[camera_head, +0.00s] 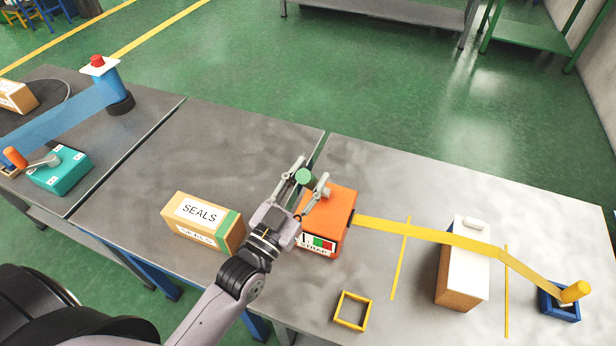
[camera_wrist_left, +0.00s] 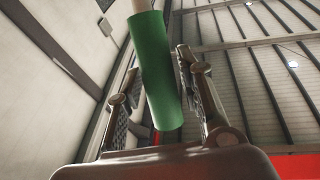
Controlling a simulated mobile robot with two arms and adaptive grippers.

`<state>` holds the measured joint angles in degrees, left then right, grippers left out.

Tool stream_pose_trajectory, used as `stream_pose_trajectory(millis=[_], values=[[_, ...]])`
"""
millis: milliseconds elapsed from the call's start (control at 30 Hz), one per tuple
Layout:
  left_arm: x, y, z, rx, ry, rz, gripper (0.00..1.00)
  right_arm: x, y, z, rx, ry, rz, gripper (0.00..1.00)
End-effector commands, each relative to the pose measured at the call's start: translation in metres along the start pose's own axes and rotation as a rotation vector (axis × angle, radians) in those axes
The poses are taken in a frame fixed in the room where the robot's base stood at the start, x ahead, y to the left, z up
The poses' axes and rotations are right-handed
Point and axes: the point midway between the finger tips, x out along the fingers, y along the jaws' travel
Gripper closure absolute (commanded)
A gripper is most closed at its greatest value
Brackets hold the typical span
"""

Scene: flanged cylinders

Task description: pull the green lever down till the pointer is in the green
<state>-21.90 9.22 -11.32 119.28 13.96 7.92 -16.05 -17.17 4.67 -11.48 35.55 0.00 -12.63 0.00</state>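The orange strap box (camera_head: 332,208) stands on the right table. Its front has a small dial (camera_head: 318,242) with white, green and red parts; a dark mark shows at its left in the white, too small to be sure it is the pointer. The green lever grip (camera_head: 305,177) is at the box's upper left. My left gripper (camera_head: 309,178) is open with its fingers on either side of the grip. In the left wrist view the green grip (camera_wrist_left: 158,75) stands between the spread fingers, and I cannot tell whether either touches. The lever's lower arm is hidden. My right gripper is not in view.
A SEALS carton (camera_head: 203,222) stands left of my left arm. A yellow strap (camera_head: 430,233) runs right from the box over a white-topped carton (camera_head: 463,270) to a blue holder (camera_head: 558,303). A yellow square frame (camera_head: 352,311) lies in front. The middle table's back is clear.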

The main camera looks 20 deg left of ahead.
Motion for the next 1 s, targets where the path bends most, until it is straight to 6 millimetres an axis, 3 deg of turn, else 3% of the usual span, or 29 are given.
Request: stream_pose_trajectory(millis=[133, 533, 1000], values=[[0.000, 0.000, 0.000, 0.001, 0.000, 0.000, 0.55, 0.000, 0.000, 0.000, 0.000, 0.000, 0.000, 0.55], [-0.009, 0.000, 0.001, 0.001, -0.002, 0.000, 0.55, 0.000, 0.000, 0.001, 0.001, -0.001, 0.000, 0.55], [-0.095, 0.000, 0.001, 0.000, -0.004, 0.001, 0.55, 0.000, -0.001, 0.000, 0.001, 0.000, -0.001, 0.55]])
